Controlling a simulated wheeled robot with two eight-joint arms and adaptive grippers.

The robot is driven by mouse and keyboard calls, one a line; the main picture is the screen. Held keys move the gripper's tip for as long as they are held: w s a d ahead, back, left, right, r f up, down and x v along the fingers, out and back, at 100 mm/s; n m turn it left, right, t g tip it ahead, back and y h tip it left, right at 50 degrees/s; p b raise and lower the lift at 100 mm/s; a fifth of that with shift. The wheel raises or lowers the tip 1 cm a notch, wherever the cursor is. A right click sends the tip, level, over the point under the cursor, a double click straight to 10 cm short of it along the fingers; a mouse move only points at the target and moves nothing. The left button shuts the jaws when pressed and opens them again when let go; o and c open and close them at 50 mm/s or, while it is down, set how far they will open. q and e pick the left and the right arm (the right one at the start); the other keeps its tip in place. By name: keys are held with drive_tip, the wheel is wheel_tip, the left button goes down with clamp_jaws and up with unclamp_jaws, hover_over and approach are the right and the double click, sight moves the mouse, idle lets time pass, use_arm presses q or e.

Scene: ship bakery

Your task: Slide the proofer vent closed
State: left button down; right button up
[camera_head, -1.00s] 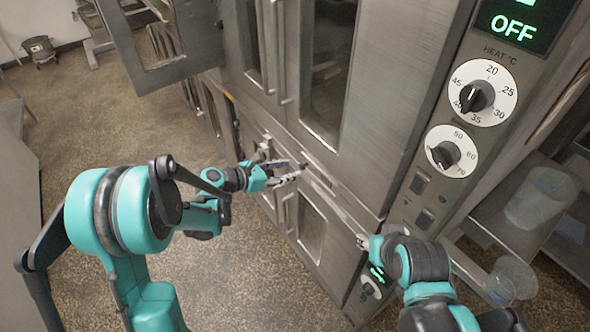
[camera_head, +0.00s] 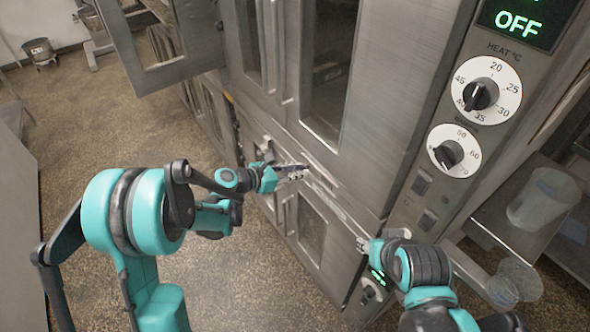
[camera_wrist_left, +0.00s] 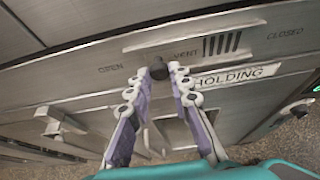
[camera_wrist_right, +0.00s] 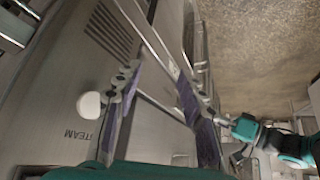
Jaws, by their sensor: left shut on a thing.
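The proofer vent (camera_wrist_left: 215,45) is a slotted strip on the metal panel, lettered OPEN on the left and CLOSED on the right in the left wrist view. Its dark round knob (camera_wrist_left: 157,67) sits nearer the OPEN lettering, left of the slots. My left gripper (camera_wrist_left: 165,75) is shut on this knob; the fingertips partly cover it. In the head view, my left gripper (camera_head: 303,172) is at the strip between the upper and lower doors. My right gripper (camera_wrist_right: 160,80) is open and empty, close to the front panel beside a white knob (camera_wrist_right: 88,105) marked STEAM.
A HOLDING label (camera_wrist_left: 235,76) lies just below the vent. The control column (camera_head: 455,150) with dials and an OFF display stands at the right. An open door (camera_head: 165,45) juts out at the upper left. Bare floor (camera_head: 95,130) lies left of the ovens.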

use_arm(q)
drive_tip(key=s+d, duration=0.1)
drive_tip(key=s, duration=0.1)
drive_tip(key=s+d, duration=0.3)
drive_tip(key=shift+s+b, duration=0.3)
drive_tip(key=shift+b, duration=0.1)
drive_tip(key=c, duration=1.4)
unclamp_jaws()
drive_tip(key=shift+d, duration=0.15)
drive_tip(key=shift+o, duration=0.2)
drive_tip(key=v, duration=1.2)
